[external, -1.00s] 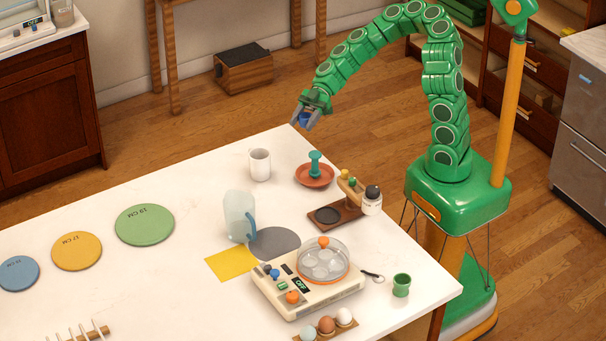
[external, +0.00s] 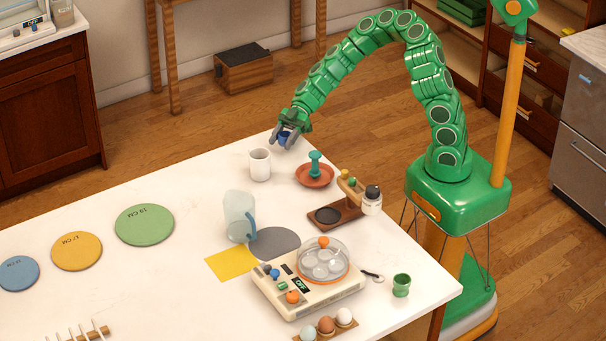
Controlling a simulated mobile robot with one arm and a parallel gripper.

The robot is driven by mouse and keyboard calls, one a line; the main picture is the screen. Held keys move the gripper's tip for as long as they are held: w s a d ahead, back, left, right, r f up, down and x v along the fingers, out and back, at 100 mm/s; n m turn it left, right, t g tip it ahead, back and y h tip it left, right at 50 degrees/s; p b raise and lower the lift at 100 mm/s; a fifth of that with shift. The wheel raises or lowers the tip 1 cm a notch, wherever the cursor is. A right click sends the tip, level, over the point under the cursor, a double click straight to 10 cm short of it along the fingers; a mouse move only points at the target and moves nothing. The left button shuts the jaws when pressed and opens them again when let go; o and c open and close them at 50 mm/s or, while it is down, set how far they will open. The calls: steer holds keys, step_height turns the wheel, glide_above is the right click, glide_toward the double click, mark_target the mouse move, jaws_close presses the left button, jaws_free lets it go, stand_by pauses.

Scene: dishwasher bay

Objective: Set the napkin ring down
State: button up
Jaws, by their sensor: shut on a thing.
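A small blue napkin ring (external: 284,137) sits between the fingers of my gripper (external: 284,141). My gripper is shut on it and points down near the far corner of the white table (external: 190,185). The fingers partly hide the ring. It is behind and to the right of the white mug (external: 260,164). I cannot tell whether the ring touches the table.
A terracotta dish with a teal stand (external: 314,173) is right of the mug. A wooden holder with a dark-capped jar (external: 372,200) stands farther right. A clear pitcher (external: 239,217), an egg cooker (external: 309,281) and a green egg cup (external: 401,285) stand nearer.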

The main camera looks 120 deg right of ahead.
steer(key=shift+f, duration=1.25)
steer(key=o, duration=1)
steer(key=shift+f, duration=0.1)
steer(key=shift+s+d+r, duration=0.2)
steer(key=shift+s+r, duration=0.05)
steer(key=v, duration=1.1)
steer(key=shift+s+d+r, duration=0.1)
steer(key=shift+s+r, duration=0.05)
steer(key=shift+s, duration=0.05)
